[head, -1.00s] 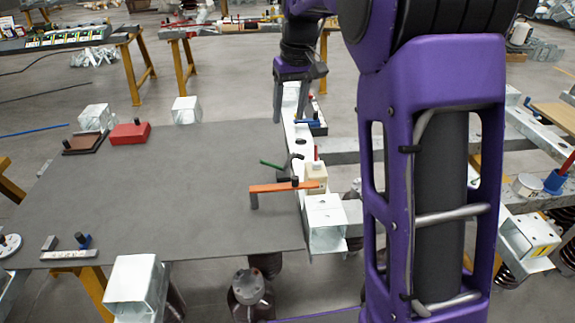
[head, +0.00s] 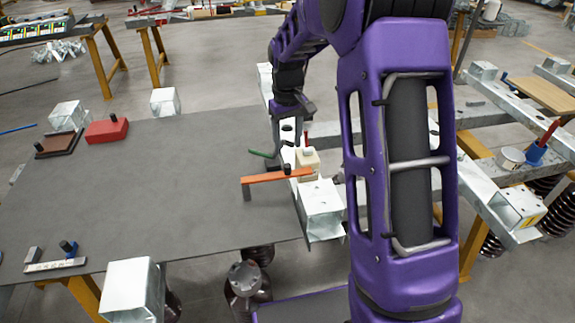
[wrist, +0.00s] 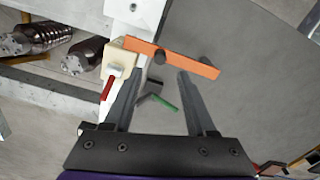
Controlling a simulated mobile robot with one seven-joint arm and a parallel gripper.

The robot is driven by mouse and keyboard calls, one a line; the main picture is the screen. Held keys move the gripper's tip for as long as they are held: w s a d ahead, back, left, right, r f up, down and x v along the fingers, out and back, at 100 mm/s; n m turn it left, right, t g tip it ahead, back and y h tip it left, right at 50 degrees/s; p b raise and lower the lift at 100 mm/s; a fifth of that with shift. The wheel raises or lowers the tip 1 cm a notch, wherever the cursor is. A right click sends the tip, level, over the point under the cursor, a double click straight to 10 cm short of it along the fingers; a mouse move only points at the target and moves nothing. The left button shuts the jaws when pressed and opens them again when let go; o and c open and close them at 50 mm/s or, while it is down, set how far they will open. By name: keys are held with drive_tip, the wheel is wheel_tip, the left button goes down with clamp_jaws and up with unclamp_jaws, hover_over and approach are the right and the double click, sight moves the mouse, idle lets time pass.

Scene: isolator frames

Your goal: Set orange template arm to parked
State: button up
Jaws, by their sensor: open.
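The orange template arm (head: 272,177) extends left from a cream block (head: 307,160) over the grey plate, near the plate's right edge. A dark knob (head: 288,169) stands on it, and a short grey post hangs at its left end. In the wrist view the orange arm (wrist: 190,62) crosses just beyond the fingertips, with a dark knob near its middle. My gripper (wrist: 158,75) is open and empty, its two fingers pointing toward the arm, apart from it as far as I can tell. In the head view my gripper (head: 280,142) is above and behind the orange arm, its fingers partly hidden.
A green-tipped lever (wrist: 162,102) lies between my fingers in the wrist view. A red pin (wrist: 107,88) stands by the cream block. Metal box brackets (head: 322,208) edge the grey plate (head: 150,190). A red block (head: 106,131) sits far left; the plate's middle is clear.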

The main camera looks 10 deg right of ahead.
sight(287, 165)
wheel_tip(287, 165, down, 8)
drive_tip(key=shift+f, duration=0.1)
drive_tip(key=shift+c, duration=0.2)
clamp_jaws()
idle(1.4)
